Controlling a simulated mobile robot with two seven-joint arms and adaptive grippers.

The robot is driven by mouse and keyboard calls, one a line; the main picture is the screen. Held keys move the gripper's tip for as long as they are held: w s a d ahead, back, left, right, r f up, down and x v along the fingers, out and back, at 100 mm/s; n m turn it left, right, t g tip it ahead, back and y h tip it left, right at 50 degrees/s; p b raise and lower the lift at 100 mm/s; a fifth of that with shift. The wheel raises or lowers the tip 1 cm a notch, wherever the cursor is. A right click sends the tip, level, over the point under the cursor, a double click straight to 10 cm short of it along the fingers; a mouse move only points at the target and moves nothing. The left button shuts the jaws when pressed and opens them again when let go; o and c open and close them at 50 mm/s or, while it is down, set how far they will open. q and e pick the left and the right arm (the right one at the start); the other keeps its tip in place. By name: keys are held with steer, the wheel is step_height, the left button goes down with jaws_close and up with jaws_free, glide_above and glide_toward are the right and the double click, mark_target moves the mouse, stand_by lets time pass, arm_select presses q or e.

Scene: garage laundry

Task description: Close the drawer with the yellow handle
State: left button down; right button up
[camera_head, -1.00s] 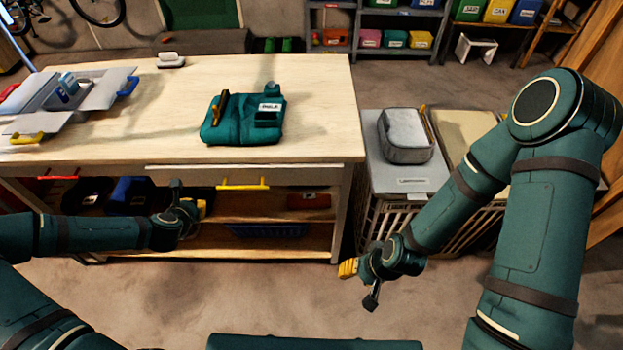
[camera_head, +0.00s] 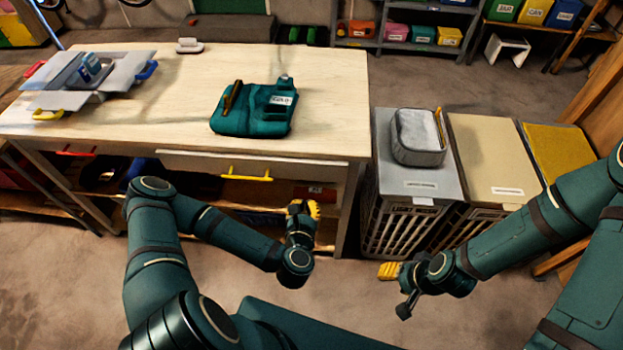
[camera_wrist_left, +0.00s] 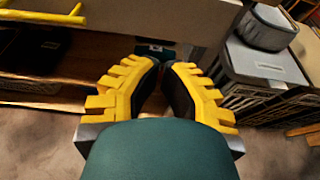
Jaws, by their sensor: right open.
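The drawer (camera_head: 205,166) has a pale front with a yellow handle (camera_head: 247,175) and sits under the front edge of the wooden workbench. Its front seems to stand slightly out from the bench; how far is hard to tell. In the left wrist view, the yellow handle (camera_wrist_left: 45,17) is at the top left and the pale front (camera_wrist_left: 150,22) runs across the top. My left gripper (camera_head: 303,208) is below and right of the handle, apart from it. Its yellow fingers converge (camera_wrist_left: 165,63) with nothing seen between them. My right gripper (camera_head: 392,288) is open and empty, farther right.
Hampers (camera_head: 405,185) stand to the right, one bearing a grey pouch (camera_head: 418,135). Floor in front is clear.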

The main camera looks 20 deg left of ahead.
mark_target(308, 171)
arm_select(q)
steer(key=x, duration=0.6)
steer(key=b+x, duration=0.1)
steer(key=x, duration=0.3)
steer(key=shift+w+a+r, duration=0.1)
steer(key=shift+w+r, duration=0.05)
steer(key=shift+r, duration=0.25)
steer(key=shift+w+a, duration=0.1)
steer(key=shift+w, duration=0.35)
arm_select(e)
steer(key=shift+s+f, duration=0.1)
steer(key=shift+f, duration=0.6)
arm_select(q)
steer(key=shift+w+a, duration=0.1)
steer(key=shift+w, duration=0.25)
steer(key=shift+w+a+r+b, duration=0.15)
steer(key=shift+w+a+b, duration=0.1)
steer(key=shift+w, duration=0.3)
steer(key=shift+w+a+r+b, duration=0.1)
steer(key=shift+w+a+r, duration=0.1)
steer(key=shift+w, duration=0.35)
steer(key=shift+w+r, duration=0.2)
steer(key=shift+w, duration=0.1)
steer(key=shift+x, duration=0.95)
steer(key=shift+s+d, duration=0.1)
steer(key=shift+s, duration=0.1)
steer(key=shift+f, duration=0.1)
arm_select(e)
steer(key=shift+f, duration=0.25)
